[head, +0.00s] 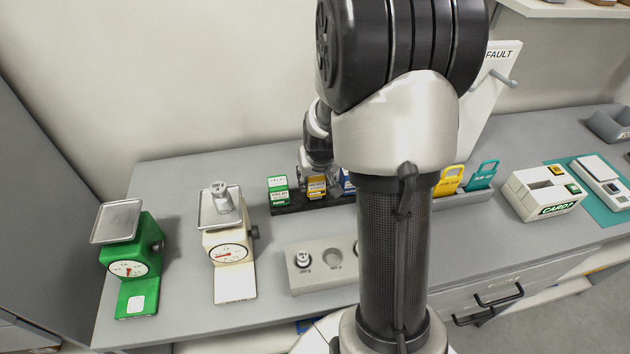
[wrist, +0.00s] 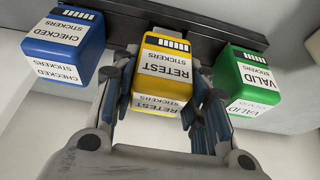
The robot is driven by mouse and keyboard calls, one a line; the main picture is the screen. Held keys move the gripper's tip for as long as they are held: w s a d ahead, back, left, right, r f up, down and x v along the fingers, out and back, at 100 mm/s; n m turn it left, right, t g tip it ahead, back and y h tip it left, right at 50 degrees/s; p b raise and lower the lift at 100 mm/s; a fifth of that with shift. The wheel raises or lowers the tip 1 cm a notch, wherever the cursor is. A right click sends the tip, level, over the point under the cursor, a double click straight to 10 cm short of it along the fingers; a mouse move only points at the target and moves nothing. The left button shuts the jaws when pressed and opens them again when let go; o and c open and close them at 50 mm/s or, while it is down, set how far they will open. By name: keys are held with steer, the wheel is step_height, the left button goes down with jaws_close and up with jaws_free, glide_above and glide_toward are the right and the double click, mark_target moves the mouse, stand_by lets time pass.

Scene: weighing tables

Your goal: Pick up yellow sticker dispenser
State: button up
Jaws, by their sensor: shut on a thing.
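The yellow sticker dispenser (wrist: 163,72), labelled "RETEST STICKERS", is in the middle of the wrist view, upside down there. My gripper (wrist: 160,100) has one finger on each side of it and is shut on it. The dispenser is still at the dark rack (wrist: 120,28); whether it is lifted at all I cannot tell. In the head view the yellow dispenser (head: 316,187) shows between the green and blue ones, with my gripper (head: 318,178) over it and partly hiding it.
A blue "CHECKED" dispenser (wrist: 64,45) and a green "VALID" dispenser (wrist: 243,80) stand close on either side. A green scale (head: 130,262), a cream scale (head: 228,250) and a weight block (head: 310,276) stand nearby. My arm hides the table's middle.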

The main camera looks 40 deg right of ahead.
step_height(320, 180, up, 19)
steer(key=p, duration=0.5)
steer(key=shift+f, duration=0.15)
steer(key=o, duration=0.7)
steer(key=shift+c, duration=0.2)
steer(key=c, duration=0.4)
steer(key=shift+c, duration=0.3)
